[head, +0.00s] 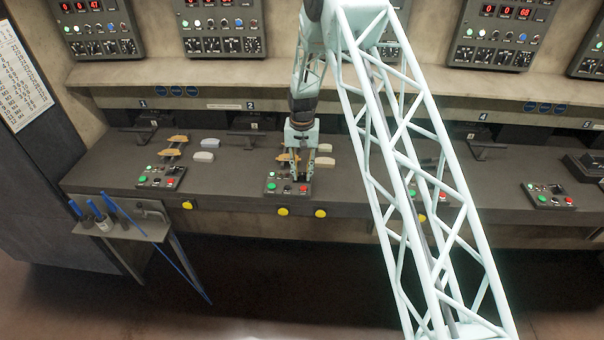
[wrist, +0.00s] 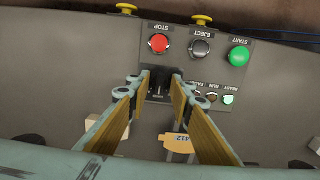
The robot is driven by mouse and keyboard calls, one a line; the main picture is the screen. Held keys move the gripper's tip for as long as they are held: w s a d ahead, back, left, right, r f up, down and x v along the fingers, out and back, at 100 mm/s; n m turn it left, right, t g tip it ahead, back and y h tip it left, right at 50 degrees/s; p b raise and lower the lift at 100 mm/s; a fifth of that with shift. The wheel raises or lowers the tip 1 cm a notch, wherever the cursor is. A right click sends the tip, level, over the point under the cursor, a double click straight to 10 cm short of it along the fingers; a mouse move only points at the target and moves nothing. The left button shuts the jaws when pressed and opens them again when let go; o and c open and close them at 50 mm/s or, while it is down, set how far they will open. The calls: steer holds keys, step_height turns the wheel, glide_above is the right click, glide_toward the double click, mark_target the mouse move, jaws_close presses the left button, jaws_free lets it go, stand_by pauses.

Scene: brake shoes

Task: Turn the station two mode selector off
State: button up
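The station two control panel (head: 272,188) is on the bench front below the "2" label. In the wrist view, the panel (wrist: 183,50) shows a red STOP, a black EJECT and a green START button, with small indicator lamps beside them. The black mode selector (wrist: 158,84) is at the panel's lower left in that view, between my fingertips, its handle partly hidden and its setting unreadable. My gripper (wrist: 161,76) points down at the panel, fingers apart on either side of the selector; contact with it is not clear. My gripper also shows in the head view (head: 298,182).
A tan brake shoe (wrist: 175,139) tagged "412" lies close behind my fingers. Yellow knobs (head: 283,211) line the bench front. Station one's panel (head: 161,177) is to the left. A tool shelf (head: 125,229) stands at the bench's left end.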

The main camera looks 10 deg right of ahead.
jaws_close()
steer(key=shift+n+b, duration=0.3)
steer(key=shift+b, duration=0.15)
steer(key=n+b, duration=0.2)
steer(key=b, duration=0.1)
steer(key=shift+f+n, duration=0.15)
steer(key=shift+n, duration=0.25)
steer(key=shift+n+b, duration=1.45)
steer(key=shift+n, duration=0.75)
jaws_free()
